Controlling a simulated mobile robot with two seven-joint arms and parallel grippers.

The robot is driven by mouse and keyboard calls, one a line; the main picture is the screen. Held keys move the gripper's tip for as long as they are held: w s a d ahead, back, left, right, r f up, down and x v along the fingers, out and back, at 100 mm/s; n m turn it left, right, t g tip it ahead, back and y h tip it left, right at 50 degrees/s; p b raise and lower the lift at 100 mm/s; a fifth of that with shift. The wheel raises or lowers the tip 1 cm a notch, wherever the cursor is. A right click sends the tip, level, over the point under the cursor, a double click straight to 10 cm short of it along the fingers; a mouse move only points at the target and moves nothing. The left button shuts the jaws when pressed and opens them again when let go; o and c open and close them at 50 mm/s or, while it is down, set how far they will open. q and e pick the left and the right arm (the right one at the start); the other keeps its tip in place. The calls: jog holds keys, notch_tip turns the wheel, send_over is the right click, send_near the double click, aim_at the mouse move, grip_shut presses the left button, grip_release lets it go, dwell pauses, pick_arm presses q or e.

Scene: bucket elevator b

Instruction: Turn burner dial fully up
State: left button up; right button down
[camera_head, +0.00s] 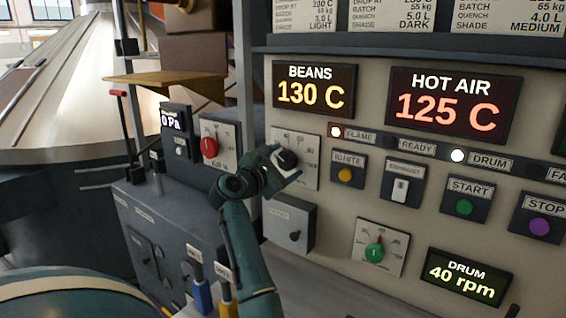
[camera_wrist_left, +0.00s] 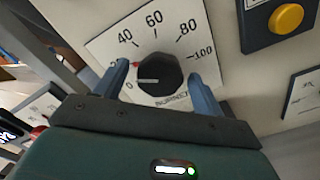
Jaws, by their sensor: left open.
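The burner dial (camera_wrist_left: 160,80) is a black round knob on a white scale plate (camera_wrist_left: 183,24) marked 0 to 100. In the left wrist view its white pointer line points left, close to the 0 mark. A small red mark sits near the 20. In the head view the dial (camera_head: 289,160) is partly covered by my left gripper (camera_head: 277,160). In the left wrist view my left gripper (camera_wrist_left: 160,72) is open, with one finger on each side of the dial; contact is not clear. My right gripper is not in view.
The ignite button (camera_head: 345,174) and a toggle switch (camera_head: 400,188) are right of the dial. A red knob (camera_head: 209,147) is to the left. A grey box (camera_head: 290,224) juts out below. Displays (camera_head: 314,92) read beans 130 C and hot air 125 C.

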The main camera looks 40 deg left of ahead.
pick_arm(q)
jog(key=c, duration=0.9)
jog(key=shift+c, duration=0.2)
